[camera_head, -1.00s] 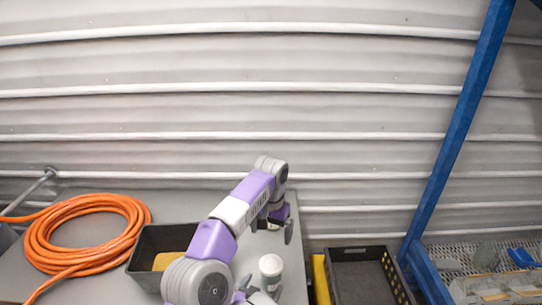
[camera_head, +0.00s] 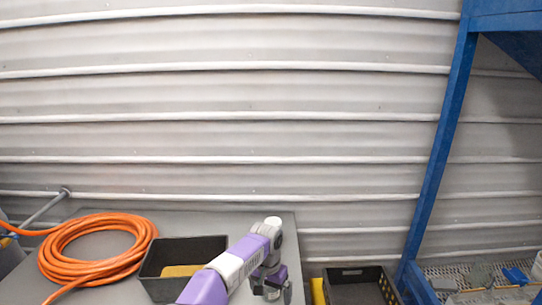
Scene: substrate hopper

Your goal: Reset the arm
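My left arm comes in from the lower left, with purple and white links, over the grey table (camera_head: 225,221). Its gripper (camera_head: 271,289) points down at the right side of the table, close to the bottom edge of the view. A pale shape shows between or behind its fingers. I cannot tell whether it is the white jar seen earlier, or whether the fingers hold it. A small white round top shows at the wrist; what it belongs to is unclear. My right gripper is not in view.
An orange hose coil (camera_head: 92,279) lies at the table's left. A black bin (camera_head: 211,242) with something yellow inside stands beside my arm. A dark crate (camera_head: 346,274) and a blue post (camera_head: 436,170) are to the right. Corrugated wall (camera_head: 230,110) closes off the back.

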